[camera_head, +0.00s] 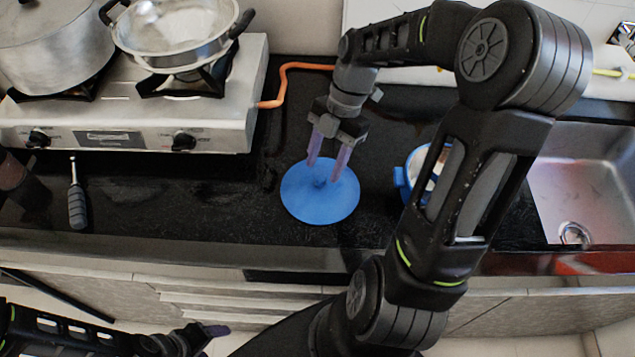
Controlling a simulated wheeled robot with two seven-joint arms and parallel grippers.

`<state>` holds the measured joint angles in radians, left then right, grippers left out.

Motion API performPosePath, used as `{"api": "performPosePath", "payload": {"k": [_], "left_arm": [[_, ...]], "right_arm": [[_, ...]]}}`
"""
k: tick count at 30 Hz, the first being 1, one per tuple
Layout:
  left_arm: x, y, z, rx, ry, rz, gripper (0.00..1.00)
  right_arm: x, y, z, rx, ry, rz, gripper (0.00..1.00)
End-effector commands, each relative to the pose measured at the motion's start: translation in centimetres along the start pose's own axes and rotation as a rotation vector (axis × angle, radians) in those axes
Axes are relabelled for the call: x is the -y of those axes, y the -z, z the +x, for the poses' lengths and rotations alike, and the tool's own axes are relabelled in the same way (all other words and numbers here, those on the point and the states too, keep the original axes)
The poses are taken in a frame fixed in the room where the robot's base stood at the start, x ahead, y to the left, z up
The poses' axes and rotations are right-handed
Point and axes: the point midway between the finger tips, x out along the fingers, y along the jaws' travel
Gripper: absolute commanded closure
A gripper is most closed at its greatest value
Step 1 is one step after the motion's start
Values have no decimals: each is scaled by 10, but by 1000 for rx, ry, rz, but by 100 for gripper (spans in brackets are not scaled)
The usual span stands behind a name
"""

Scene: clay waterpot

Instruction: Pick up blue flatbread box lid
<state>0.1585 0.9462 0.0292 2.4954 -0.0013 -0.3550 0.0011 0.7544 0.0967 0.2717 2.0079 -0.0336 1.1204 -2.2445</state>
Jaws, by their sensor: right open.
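The blue flatbread box lid (318,203) is a flat round disc lying on the dark counter in the middle of the view. My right gripper (326,177) points down over the lid, its two purple fingers open and apart on either side of the lid's centre. I cannot tell whether the fingertips touch the lid. The blue box (402,184) stands to the right of the lid, partly hidden behind my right arm. My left gripper (214,330) is low at the bottom left, in front of the cabinets and away from the lid; its finger opening is unclear.
A gas stove (225,115) with a large pot (50,45) and a pan (180,35) stands at the back left. An orange hose (290,80) runs behind the lid. A dark-handled tool (77,205) lies at left. A sink (585,185) is at right.

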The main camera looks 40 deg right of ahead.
Motion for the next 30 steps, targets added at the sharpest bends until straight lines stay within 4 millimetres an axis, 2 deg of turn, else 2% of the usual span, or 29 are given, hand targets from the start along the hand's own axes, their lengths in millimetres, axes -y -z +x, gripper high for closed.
{"api": "performPosePath", "payload": {"k": [3, 7, 25, 30], "left_arm": [[-1, 0, -3, 0, 0, 0, 33], [-2, 0, -4, 0, 0, 0, 33], [-1, 0, -4, 0, 0, 0, 33], [-1, 0, -4, 0, 0, 0, 33]], "right_arm": [[0, 1, 18, -4, 2, 1, 52], [0, 0, 28, -1, 0, 1, 52], [0, 0, 29, 0, -1, 1, 52], [0, 0, 29, 0, -1, 1, 66]]}}
